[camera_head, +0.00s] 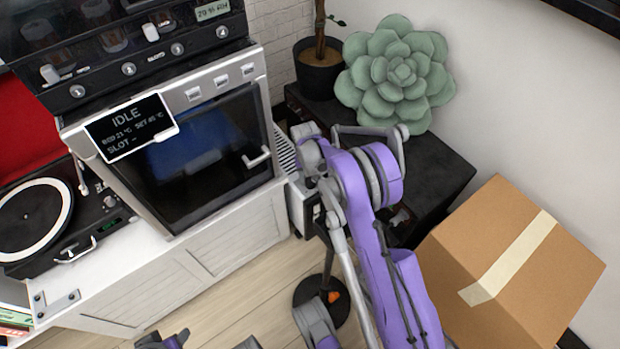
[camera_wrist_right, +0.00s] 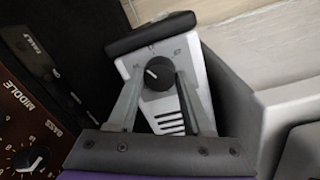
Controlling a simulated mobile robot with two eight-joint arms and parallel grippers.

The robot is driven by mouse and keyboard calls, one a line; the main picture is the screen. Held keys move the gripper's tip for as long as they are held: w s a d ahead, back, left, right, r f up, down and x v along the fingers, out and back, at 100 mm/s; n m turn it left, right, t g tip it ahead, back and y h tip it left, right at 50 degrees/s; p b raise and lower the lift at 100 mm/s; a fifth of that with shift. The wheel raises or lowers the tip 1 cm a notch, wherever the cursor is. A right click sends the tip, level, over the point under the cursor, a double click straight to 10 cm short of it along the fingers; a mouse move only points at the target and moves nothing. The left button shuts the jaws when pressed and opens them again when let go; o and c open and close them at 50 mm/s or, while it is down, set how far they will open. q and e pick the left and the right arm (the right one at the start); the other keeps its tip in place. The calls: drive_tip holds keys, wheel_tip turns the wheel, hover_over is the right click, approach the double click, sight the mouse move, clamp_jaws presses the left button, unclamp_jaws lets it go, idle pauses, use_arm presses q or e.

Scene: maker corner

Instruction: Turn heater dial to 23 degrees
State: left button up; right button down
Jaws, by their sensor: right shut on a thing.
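The heater dial (camera_wrist_right: 157,76) is a round black knob with a white pointer line, on the front of a white heater (camera_wrist_right: 187,73) with a dark top and slots below the knob. The pointer slants to the upper left; the marks around it are too small to read. My right gripper (camera_wrist_right: 156,80) has its two fingers on either side of the knob and is shut on it. In the head view the heater (camera_head: 296,207) stands beside the white cabinet, mostly behind my purple right arm, which also hides the knob.
A black shelf (camera_head: 449,165) with a green succulent cushion (camera_head: 396,72) and potted plant (camera_head: 319,77) stands behind the heater. A cardboard box (camera_head: 465,255) is at the right. In the wrist view, a brown amplifier panel (camera_wrist_right: 22,105) with knobs is at left.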

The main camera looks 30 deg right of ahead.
sight(309, 179)
drive_tip(key=m, duration=0.6)
drive_tip(key=shift+m, duration=0.3)
drive_tip(key=m, duration=0.6)
drive_tip(key=shift+m+y, duration=0.3)
drive_tip(key=shift+c, duration=1.6)
unclamp_jaws()
drive_tip(key=shift+r, duration=0.1)
wheel_tip(309, 179, up, 11)
drive_tip(key=p, duration=0.2)
drive_tip(key=shift+w+f, duration=0.2)
drive_tip(key=shift+w, duration=0.2)
